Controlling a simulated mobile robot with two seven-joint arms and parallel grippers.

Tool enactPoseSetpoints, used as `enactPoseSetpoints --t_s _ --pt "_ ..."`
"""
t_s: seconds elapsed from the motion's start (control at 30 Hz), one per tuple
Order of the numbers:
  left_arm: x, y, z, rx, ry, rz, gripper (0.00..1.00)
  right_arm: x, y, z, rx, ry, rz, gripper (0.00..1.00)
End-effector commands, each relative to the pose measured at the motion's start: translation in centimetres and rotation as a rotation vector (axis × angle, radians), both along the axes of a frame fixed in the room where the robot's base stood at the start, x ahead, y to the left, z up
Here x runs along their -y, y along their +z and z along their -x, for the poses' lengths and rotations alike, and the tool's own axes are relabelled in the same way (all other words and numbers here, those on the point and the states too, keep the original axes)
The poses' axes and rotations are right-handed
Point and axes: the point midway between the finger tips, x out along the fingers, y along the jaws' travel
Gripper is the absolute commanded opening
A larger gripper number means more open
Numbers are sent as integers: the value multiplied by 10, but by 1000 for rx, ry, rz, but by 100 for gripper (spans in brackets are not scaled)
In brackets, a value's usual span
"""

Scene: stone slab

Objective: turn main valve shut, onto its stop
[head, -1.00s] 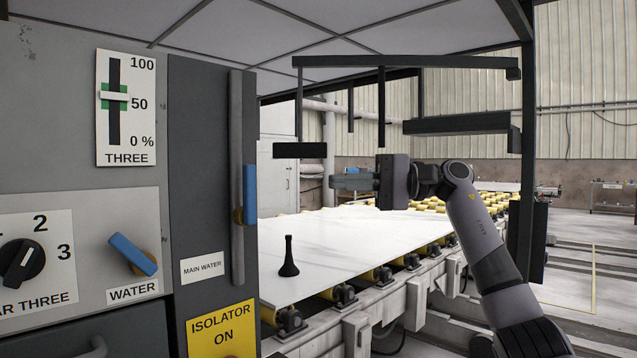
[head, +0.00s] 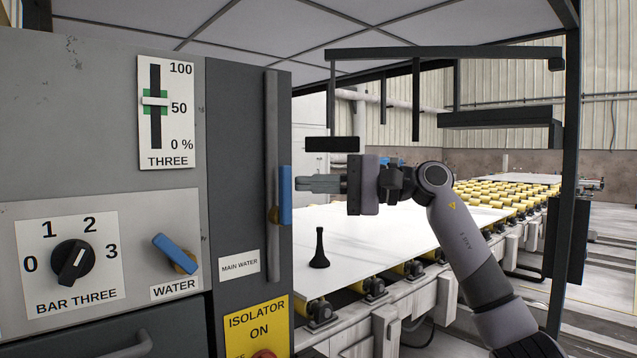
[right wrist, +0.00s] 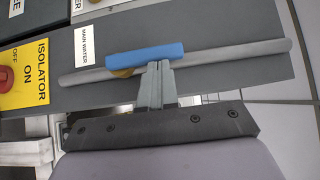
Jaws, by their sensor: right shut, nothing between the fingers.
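The main valve's blue handle (head: 285,195) stands upright along a vertical grey pipe (head: 271,120) on the dark panel, above and right of the MAIN WATER label (head: 238,265). In the right wrist view the blue handle (right wrist: 145,54) lies parallel to the pipe (right wrist: 230,54), with part of a brass hub (right wrist: 121,73) showing beside it. My right gripper (head: 299,184) is shut and empty, its fingertips right at the handle's edge. In the right wrist view the closed fingertips (right wrist: 159,66) meet the handle's edge; I cannot tell whether they touch. My left gripper is not in view.
A smaller blue WATER lever (head: 175,253), the BAR THREE knob (head: 73,260) and the slider (head: 155,101) are on the left panel. The yellow ISOLATOR sign (head: 257,325) is below. A black cone-like object (head: 319,252) stands on the white slab (head: 400,240).

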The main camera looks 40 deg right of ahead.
Motion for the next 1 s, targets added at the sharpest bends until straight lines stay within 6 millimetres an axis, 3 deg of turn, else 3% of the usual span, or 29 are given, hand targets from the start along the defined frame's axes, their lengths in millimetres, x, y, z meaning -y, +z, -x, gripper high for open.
enactPoseSetpoints --t_s 1.0 --pt "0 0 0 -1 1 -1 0 -9 6 1 1 1 1 0"
